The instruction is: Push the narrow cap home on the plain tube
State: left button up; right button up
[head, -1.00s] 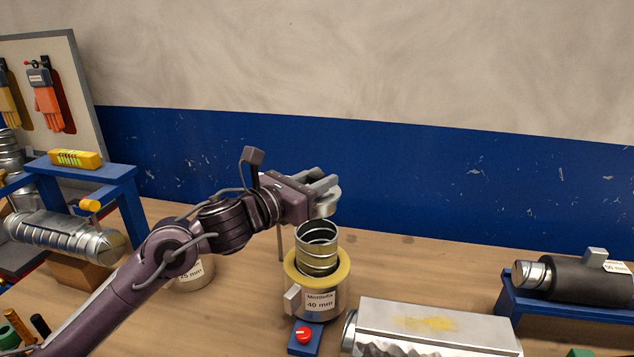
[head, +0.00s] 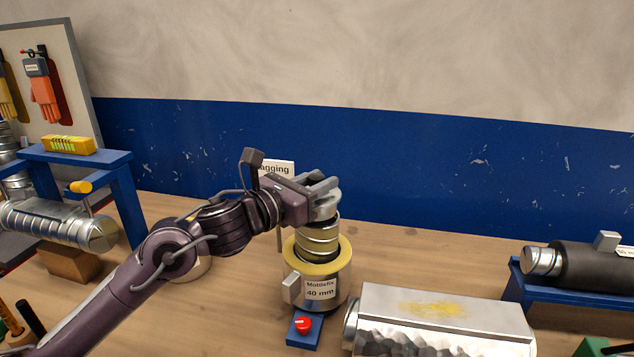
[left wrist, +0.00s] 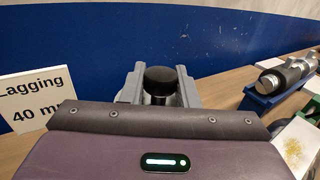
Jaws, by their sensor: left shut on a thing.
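My left gripper (head: 323,190) is above the tube, shut on the narrow cap (head: 326,208), a grey round piece. In the left wrist view, the cap's black knob (left wrist: 160,80) sits between the two fingers. The cap is over the tube's mouth, which it hides. I cannot tell how far it is seated. My right gripper is not in view.
A red knob on a blue base (head: 303,325) is in front of the stand. A silver box (head: 430,307) lies to the right, and a dark sleeved tube (head: 585,267) rests on a blue rack. A "Lagging" sign (head: 279,168) stands behind my gripper.

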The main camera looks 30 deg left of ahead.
pick_arm(q)
jog(key=shift+b, duration=0.35)
jog(key=shift+b, duration=0.7)
dwell(1.4)
jog(key=shift+f, duration=0.15)
jog(key=shift+f+b, duration=0.25)
jog(key=shift+b, duration=0.25)
jog(key=shift+f+b, duration=1.7)
jog(key=shift+b, duration=0.3)
jog(key=o, duration=1.1)
jog(key=shift+s, duration=0.1)
